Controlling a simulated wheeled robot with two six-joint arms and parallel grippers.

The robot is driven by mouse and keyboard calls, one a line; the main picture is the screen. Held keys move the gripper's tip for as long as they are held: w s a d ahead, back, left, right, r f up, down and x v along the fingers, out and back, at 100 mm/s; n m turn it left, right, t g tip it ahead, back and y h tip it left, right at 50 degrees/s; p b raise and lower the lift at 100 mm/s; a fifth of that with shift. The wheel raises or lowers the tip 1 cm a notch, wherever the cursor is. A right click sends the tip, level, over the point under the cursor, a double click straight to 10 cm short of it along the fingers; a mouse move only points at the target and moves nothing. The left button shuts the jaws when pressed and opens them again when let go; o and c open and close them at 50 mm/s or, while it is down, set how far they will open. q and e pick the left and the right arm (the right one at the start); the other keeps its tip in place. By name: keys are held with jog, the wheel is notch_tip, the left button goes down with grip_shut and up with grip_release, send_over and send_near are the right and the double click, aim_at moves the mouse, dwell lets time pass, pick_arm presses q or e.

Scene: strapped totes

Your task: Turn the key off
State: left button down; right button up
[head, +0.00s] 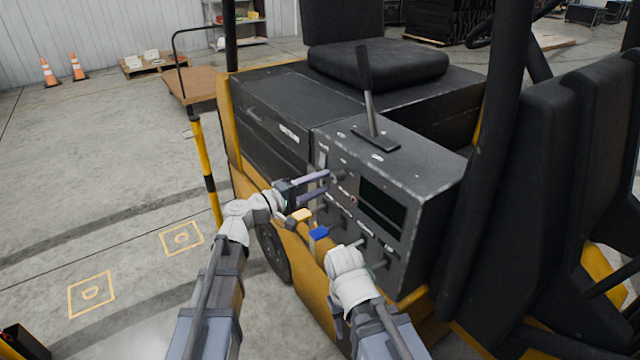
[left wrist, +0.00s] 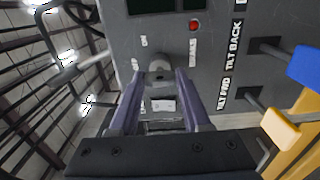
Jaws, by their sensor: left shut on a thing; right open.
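The grey key (left wrist: 160,72) stands out from the dark control panel (head: 345,225) in the left wrist view. My left gripper (head: 330,184) has its two purple fingers on either side of it and is shut on it. The fingers also frame it in the left wrist view (left wrist: 160,85). In the head view the key is small and mostly hidden by the fingers. A small pale tag shows between the fingers below it. My right gripper (head: 375,262) is open and empty, low in front of the panel's lower right part.
A yellow knob (head: 301,215) and a blue knob (head: 319,233) stick out on levers just below my left gripper. A red light (left wrist: 194,25) and a dark screen (head: 383,208) are close by. A tall black lever (head: 367,90) rises from the console top.

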dwell(0.4)
pick_arm(q)
jog(key=shift+c, duration=1.8)
grip_release()
jog(key=shift+a, duration=0.1)
jog(key=v, duration=0.7)
jog(key=shift+s+a, duration=0.2)
jog(key=shift+s, duration=0.1)
